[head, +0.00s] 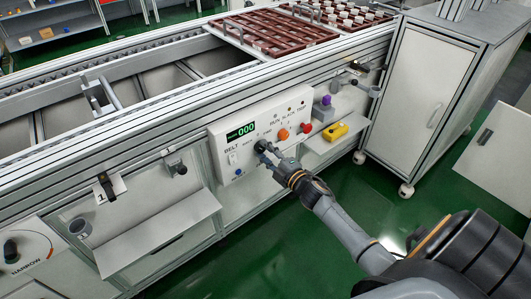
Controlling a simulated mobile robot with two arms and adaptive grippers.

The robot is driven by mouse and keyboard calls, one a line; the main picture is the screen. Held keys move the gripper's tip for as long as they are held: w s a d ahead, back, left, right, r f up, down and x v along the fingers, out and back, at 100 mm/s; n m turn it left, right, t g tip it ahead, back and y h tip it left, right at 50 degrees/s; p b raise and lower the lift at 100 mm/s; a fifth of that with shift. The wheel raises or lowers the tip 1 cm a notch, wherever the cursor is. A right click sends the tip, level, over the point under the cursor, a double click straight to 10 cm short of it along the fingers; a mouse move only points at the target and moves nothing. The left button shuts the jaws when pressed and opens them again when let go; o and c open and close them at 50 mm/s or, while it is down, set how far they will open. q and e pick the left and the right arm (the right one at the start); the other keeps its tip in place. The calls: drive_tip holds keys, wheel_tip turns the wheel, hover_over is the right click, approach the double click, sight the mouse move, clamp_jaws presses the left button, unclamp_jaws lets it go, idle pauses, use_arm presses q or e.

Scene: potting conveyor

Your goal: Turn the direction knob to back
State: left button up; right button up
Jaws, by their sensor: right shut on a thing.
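A white control panel (219,150) is mounted on the front of the conveyor frame, with a green display (241,131) reading 000. The direction knob (261,145) is a small dark knob on the panel, right of the BELT switch, mostly hidden by my fingers. My right gripper (267,152) reaches in from the lower right and is shut on this knob. Which way the knob points cannot be made out. My left gripper is not in view.
Close right of the gripper are an orange knob (283,134) and a red button (306,127). A white switch (233,159) and a blue button (238,172) are at left. A grey cabinet (427,85) stands at right.

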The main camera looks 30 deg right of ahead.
drive_tip(key=shift+n, duration=0.6)
drive_tip(key=o, duration=1.2)
drive_tip(key=shift+c, duration=0.2)
drive_tip(key=shift+s, duration=0.15)
drive_tip(key=s, duration=1.1)
drive_tip(key=shift+s+d, duration=0.35)
drive_tip(key=shift+d, duration=0.1)
drive_tip(key=shift+a, duration=0.1)
